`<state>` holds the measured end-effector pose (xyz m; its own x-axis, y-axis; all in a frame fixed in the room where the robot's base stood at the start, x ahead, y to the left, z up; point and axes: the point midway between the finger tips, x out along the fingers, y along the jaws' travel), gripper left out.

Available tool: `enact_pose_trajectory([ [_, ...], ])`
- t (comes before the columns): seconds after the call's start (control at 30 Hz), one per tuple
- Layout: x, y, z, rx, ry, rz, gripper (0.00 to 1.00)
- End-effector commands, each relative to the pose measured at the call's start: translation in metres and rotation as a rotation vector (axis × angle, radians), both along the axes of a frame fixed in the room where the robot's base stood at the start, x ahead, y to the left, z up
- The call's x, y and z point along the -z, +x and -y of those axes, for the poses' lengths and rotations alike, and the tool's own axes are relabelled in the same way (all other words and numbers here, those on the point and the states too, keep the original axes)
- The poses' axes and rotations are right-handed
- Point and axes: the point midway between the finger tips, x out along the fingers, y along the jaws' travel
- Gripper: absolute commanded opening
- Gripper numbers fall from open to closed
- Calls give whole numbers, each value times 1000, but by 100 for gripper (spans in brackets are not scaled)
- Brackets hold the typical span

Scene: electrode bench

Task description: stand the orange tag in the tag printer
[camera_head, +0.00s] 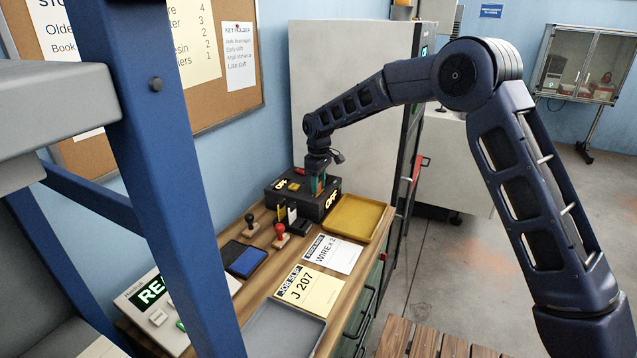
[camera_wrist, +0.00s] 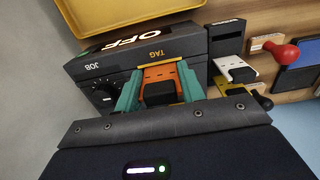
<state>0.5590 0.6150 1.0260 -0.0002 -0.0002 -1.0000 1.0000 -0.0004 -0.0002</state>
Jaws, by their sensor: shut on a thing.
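The tag printer (camera_head: 331,193) is a dark box at the back of the bench, with lit OFF lettering. In the wrist view the printer (camera_wrist: 165,48) shows the labels JOB and TAG and a dark knob. My gripper (camera_wrist: 158,82) has teal fingers shut on the orange tag (camera_wrist: 158,71), which has a dark block on its face. The tag is at the printer's TAG label. I cannot tell whether its far edge is in a slot or only above it. In the head view my gripper (camera_head: 318,184) points down over the printer, and the tag is mostly hidden.
A dark rack (camera_wrist: 228,53) beside the printer holds a white tag (camera_wrist: 236,71) and a yellow tag (camera_wrist: 258,90). A red-handled stamp (camera_head: 280,234) and a dark stamp (camera_head: 251,227) stand nearby. A yellow tray (camera_head: 353,219) lies to the printer's right, empty.

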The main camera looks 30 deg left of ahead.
Motion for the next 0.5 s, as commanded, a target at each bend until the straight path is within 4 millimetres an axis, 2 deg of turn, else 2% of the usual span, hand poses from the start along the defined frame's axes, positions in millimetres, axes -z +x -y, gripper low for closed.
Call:
enact_pose_trajectory([
  [0.43,3,0,0,0,0,0,23],
  [0.47,3,0,0,0,0,0,43],
  [0.5,3,0,0,0,0,0,51],
])
